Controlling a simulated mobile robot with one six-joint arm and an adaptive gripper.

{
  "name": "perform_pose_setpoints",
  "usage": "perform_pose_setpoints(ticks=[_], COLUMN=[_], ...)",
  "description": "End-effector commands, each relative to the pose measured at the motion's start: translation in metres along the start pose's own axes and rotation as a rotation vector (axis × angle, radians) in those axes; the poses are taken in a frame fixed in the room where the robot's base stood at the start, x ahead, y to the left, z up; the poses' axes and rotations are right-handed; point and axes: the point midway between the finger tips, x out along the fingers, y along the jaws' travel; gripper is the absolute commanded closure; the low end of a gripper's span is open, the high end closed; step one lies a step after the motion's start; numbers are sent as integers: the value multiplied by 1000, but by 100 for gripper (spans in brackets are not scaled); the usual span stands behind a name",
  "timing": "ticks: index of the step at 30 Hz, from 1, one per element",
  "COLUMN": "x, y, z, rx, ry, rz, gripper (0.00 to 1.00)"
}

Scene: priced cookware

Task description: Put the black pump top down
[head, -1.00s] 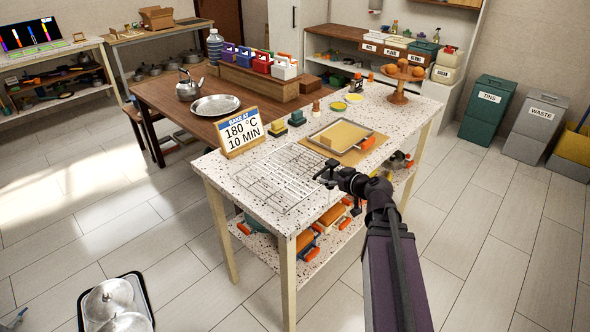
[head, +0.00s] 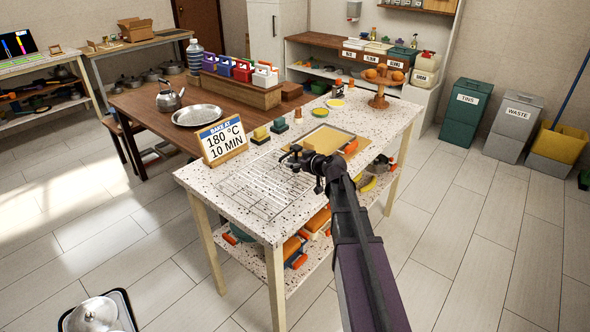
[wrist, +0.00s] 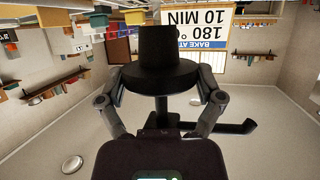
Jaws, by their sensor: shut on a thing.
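In the wrist view my gripper (wrist: 158,85) is shut on the black pump top (wrist: 168,62). The pump top has a broad cylinder, a wide flange and a thin spout showing at the lower right. In the head view the pump top is small and dark and merges with my gripper, so its height above the worktop is hard to tell.
A "180 °C 10 MIN" sign (head: 222,142) stands at the worktop's left edge. The baking tray (head: 349,153) lies just behind my gripper.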

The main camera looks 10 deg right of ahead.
Motion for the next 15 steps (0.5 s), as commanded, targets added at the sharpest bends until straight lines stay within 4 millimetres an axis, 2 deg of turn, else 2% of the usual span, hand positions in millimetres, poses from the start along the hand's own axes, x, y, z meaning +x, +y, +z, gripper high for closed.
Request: perform_pose_setpoints(ticks=[11,15], x=[2,10], y=[0,3], z=[-1,-3], rx=[0,0], ry=[0,0], rz=[0,-1], gripper=[62,62])
